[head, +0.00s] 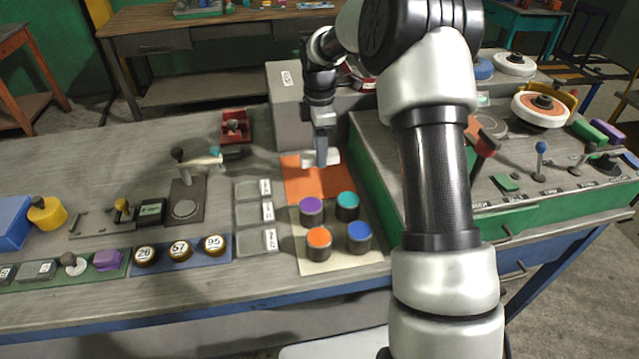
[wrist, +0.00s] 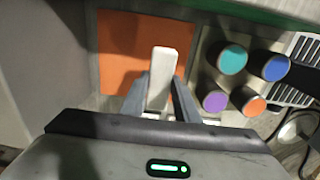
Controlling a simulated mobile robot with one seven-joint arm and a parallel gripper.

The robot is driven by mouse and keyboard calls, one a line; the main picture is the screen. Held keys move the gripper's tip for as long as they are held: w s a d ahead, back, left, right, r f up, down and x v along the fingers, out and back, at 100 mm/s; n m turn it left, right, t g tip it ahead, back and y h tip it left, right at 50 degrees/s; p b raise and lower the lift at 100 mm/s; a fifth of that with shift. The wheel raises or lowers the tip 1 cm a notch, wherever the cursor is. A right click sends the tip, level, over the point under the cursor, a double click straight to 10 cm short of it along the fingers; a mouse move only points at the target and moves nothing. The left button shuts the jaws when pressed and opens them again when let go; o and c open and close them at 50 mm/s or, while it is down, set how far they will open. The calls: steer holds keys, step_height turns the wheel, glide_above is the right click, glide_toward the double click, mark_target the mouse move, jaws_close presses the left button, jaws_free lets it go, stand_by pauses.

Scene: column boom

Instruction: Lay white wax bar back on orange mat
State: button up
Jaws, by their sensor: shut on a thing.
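The white wax bar (wrist: 162,75) is between the two fingers of my gripper (wrist: 160,97) in the wrist view, its far end sticking out past the fingertips. The orange mat (wrist: 120,50) lies behind and beneath the bar in that view. In the head view my gripper (head: 321,160) points down over the orange mat (head: 310,187), near its back part. The white bar (head: 333,158) shows beside the fingers there. I cannot tell whether the bar touches the mat or hangs just above it.
Several round-capped pots stand on a pale board (head: 345,262) just in front of the mat. A grey box (head: 285,105) stands behind the mat. A green-sided machine bench (head: 470,215) is to the right. Labelled grey trays (head: 248,215) lie to the left.

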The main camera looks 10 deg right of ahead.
mark_target(319, 184)
step_height(319, 184, down, 7)
steer(key=shift+f, duration=0.2)
stand_by(0.3)
steer(key=shift+f+b, duration=0.15)
steer(key=shift+b, duration=0.15)
steer(key=o, duration=1.1)
